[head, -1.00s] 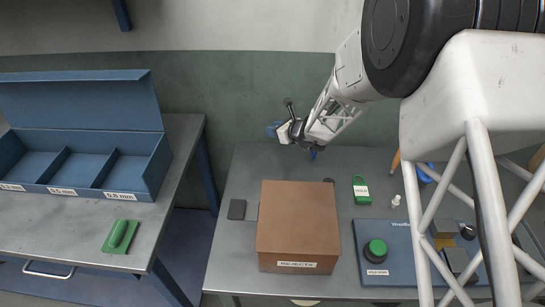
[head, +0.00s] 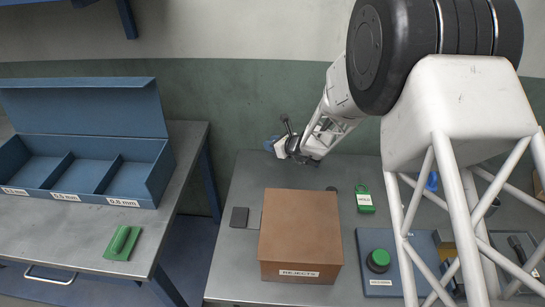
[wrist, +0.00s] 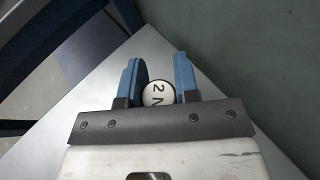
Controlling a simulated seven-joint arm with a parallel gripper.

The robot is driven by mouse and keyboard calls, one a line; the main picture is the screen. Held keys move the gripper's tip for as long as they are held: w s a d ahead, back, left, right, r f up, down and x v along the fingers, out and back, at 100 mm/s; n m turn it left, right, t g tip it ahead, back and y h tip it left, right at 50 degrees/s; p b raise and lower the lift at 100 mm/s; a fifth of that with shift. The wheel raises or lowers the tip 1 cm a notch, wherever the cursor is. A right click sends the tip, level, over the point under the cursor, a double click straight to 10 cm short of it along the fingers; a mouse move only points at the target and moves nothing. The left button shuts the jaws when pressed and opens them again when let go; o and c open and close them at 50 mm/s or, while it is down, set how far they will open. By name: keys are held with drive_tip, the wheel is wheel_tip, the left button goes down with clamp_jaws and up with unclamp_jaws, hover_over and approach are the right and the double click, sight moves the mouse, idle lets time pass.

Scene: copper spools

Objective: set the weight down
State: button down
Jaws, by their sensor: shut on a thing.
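The weight (wrist: 159,94) shows in the wrist view as a round piece with a white top marked "2 N". My gripper (wrist: 160,86) has its blue fingers on either side of it and is shut on it. In the head view my gripper (head: 275,146) is at the far left back corner of the right-hand bench (head: 225,262), near the green wall. The weight cannot be made out there. Whether it touches the bench top cannot be told.
A brown box labelled REJECTS (head: 301,225) stands mid-bench. A dark square pad (head: 239,217) lies left of it, a green tagged item (head: 364,199) right of it. A blue panel with a green knob (head: 378,258) is front right. A blue compartment tray (head: 148,190) stands on the left bench.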

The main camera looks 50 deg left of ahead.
sight(272, 162)
drive_tip(key=shift+f, duration=1.1)
drive_tip(key=shift+f, duration=1.85)
drive_tip(key=shift+f, duration=0.15)
drive_tip(key=c, duration=0.8)
unclamp_jaws()
drive_tip(key=shift+c, duration=0.2)
drive_tip(key=shift+v, duration=6.1)
drive_tip(key=shift+a, duration=0.1)
